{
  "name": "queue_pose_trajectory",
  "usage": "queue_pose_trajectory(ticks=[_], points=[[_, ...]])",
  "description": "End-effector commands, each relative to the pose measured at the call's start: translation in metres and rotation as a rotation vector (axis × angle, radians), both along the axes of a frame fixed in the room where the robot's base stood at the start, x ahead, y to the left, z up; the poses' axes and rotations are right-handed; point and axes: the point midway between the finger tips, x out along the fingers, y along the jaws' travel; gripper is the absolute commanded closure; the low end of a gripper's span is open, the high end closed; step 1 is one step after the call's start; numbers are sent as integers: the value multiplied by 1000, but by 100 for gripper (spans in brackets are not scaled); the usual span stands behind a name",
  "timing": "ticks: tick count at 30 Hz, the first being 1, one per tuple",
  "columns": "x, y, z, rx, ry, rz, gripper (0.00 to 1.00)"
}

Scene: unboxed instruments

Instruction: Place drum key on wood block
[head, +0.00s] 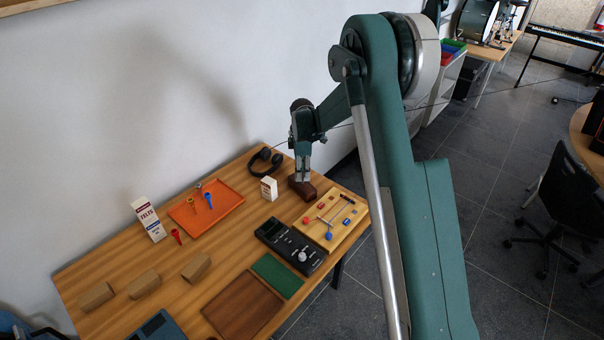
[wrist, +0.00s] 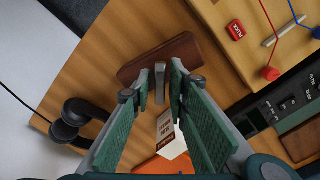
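The wood block (head: 302,187) is a dark reddish-brown block at the table's back right; in the wrist view it (wrist: 186,49) lies tilted just beyond my fingertips. My gripper (head: 302,180) points down over the block, with its tips close to the block's top. In the wrist view my gripper (wrist: 160,86) has its fingers parted, with a small grey metal piece, apparently the drum key (wrist: 160,84), between them. Narrow gaps seem to show on both sides of it. Its lower end appears at the block; whether it rests there is hard to tell. The head view hides the key.
Black headphones (head: 265,160) lie behind left of the block, and a white box (head: 269,188) stands left of it. A wooden board with coloured pieces (head: 347,229) is in front right. An orange tray (head: 232,207), a black device (head: 288,247) and a green mat (head: 277,275) are farther off.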

Motion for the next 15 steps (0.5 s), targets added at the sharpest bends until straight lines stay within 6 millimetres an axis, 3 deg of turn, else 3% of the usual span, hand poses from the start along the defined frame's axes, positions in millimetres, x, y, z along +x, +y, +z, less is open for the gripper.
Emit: queue_pose_trajectory(ticks=[15], points=[[0, 0, 4, 0, 0, 0, 77]])
